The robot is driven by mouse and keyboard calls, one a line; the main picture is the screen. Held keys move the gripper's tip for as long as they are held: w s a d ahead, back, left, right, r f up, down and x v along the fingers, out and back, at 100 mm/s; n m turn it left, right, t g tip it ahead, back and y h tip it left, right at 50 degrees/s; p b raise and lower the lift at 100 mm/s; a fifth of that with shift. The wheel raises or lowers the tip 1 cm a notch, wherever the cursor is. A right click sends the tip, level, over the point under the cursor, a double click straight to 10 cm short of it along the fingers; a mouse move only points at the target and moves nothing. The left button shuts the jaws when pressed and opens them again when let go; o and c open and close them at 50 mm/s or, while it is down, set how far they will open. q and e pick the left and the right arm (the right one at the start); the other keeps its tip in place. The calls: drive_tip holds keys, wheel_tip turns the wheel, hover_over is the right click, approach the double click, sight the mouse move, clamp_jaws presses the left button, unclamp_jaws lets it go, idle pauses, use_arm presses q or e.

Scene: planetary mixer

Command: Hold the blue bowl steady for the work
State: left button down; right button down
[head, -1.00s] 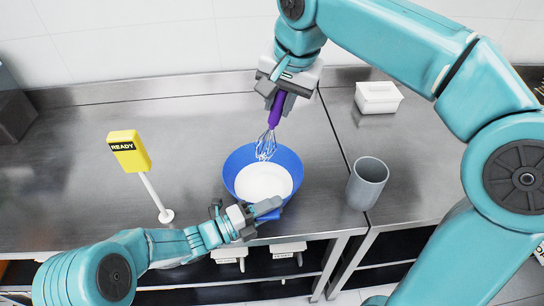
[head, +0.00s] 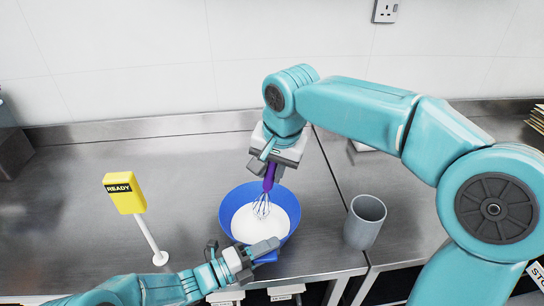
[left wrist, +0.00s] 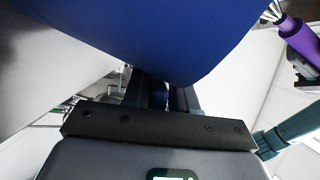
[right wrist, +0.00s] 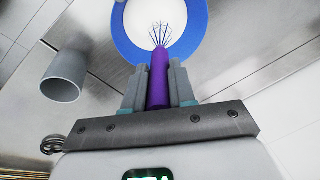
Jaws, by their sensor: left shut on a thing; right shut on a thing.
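The blue bowl (head: 229,208) stands on the steel counter and holds a white mixture (head: 262,224). My left gripper (head: 262,252) is shut on the bowl at its near side. In the left wrist view the bowl's blue wall (left wrist: 160,35) fills the upper middle, and the fingertips are partly hidden by it. My right gripper (head: 272,168) is shut on the purple handle of the whisk (head: 268,180), above the bowl. The whisk's wires reach into the bowl, at or just over the mixture. The right wrist view shows the purple handle (right wrist: 158,80) between the fingers.
A yellow sign reading READY (head: 124,196) stands on a white post left of the bowl. A grey cup (head: 365,222) stands to the right. The counter (head: 110,235) left of the bowl has free room.

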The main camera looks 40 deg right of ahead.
drive_tip(key=shift+f, duration=2.75)
